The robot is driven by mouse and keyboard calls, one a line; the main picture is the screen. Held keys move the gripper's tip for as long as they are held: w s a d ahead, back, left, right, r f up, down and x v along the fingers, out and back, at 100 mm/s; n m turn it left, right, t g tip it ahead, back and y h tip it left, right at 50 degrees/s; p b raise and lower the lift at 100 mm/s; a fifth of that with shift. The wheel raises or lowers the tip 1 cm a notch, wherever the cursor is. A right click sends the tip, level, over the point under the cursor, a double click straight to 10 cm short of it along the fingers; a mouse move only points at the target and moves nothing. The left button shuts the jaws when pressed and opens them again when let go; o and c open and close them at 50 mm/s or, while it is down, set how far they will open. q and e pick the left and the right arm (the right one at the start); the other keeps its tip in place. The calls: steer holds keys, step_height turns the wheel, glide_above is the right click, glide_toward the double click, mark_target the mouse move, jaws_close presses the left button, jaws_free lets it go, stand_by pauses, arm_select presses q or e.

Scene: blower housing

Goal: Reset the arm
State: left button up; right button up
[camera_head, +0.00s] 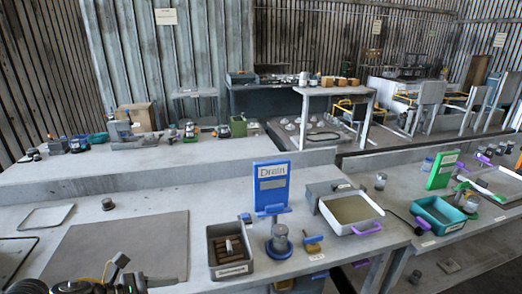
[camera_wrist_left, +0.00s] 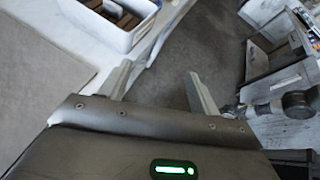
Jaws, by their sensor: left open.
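My left gripper (camera_wrist_left: 160,84) shows in the left wrist view with its two fingers spread apart and nothing between them. It hangs over the edge of a worktop, with grey floor beyond the fingertips. Part of my left arm (camera_head: 95,286) shows at the bottom left of the head view, in front of a grey mat (camera_head: 125,245); its fingers cannot be made out there. My right gripper is in neither view.
A bin (camera_wrist_left: 112,22) lies close above the left finger in the wrist view. On the bench stand a blue "Drain" sign (camera_head: 271,186), a dark bin (camera_head: 229,252), a white-rimmed tray (camera_head: 351,211), a teal tray (camera_head: 438,214) and a green sign (camera_head: 441,170).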

arm_select(q)
steer(key=s+a+f+n+t+y, duration=0.15)
steer(key=f+n+y, duration=0.3)
steer(key=n, duration=0.95)
steer(key=s+f+n+t+y, duration=0.2)
steer(key=f+n+y, duration=0.25)
steer(key=n, duration=0.95)
steer(key=s+a+f+n+g+y, duration=0.25)
steer(key=s+f+n+g, duration=0.5)
steer(key=s+n, duration=0.75)
step_height(320, 180, down, 28)
steer(key=s, duration=0.2)
steer(key=s+a+f+g, duration=0.1)
steer(key=s+a+f, duration=0.2)
steer(key=s+f, duration=1.2)
steer(key=shift+s+f+n+g, duration=0.2)
steer(key=shift+s+n+g, duration=0.1)
steer(key=shift+s, duration=0.5)
